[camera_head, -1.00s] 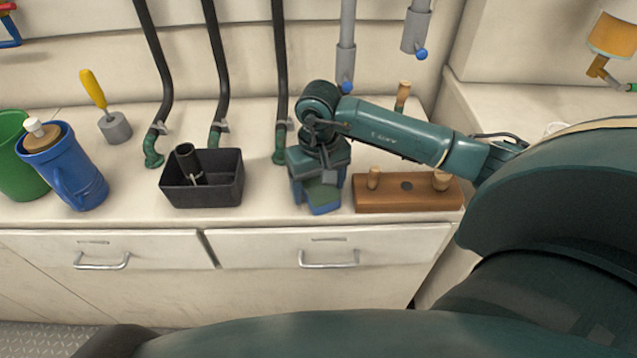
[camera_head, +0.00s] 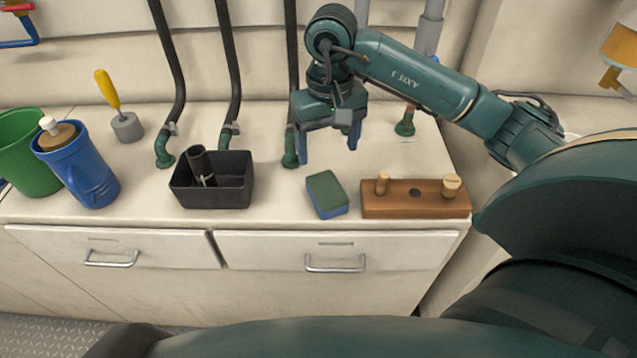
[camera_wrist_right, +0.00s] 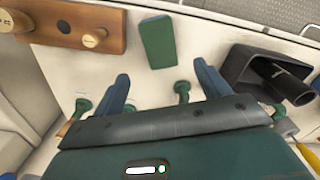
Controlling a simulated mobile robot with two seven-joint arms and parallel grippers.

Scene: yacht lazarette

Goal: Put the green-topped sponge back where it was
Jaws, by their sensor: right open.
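The green-topped sponge (camera_head: 326,194), blue underneath, lies flat on the white counter between the black bin and the wooden block. In the right wrist view the sponge (camera_wrist_right: 157,42) lies ahead of the fingertips, apart from them. My right gripper (camera_head: 329,154) is open and empty, raised above the counter behind the sponge. Its two blue fingers (camera_wrist_right: 162,82) stand apart in the right wrist view. My left gripper is not in view.
A black bin (camera_head: 236,197) with a dark tube inside stands left of the sponge. A wooden block with pegs (camera_head: 415,206) is close on its right. A blue jug (camera_head: 88,178), a green bucket (camera_head: 22,165) and a yellow-handled tool (camera_head: 107,90) stand further left. Dark hoses rise behind.

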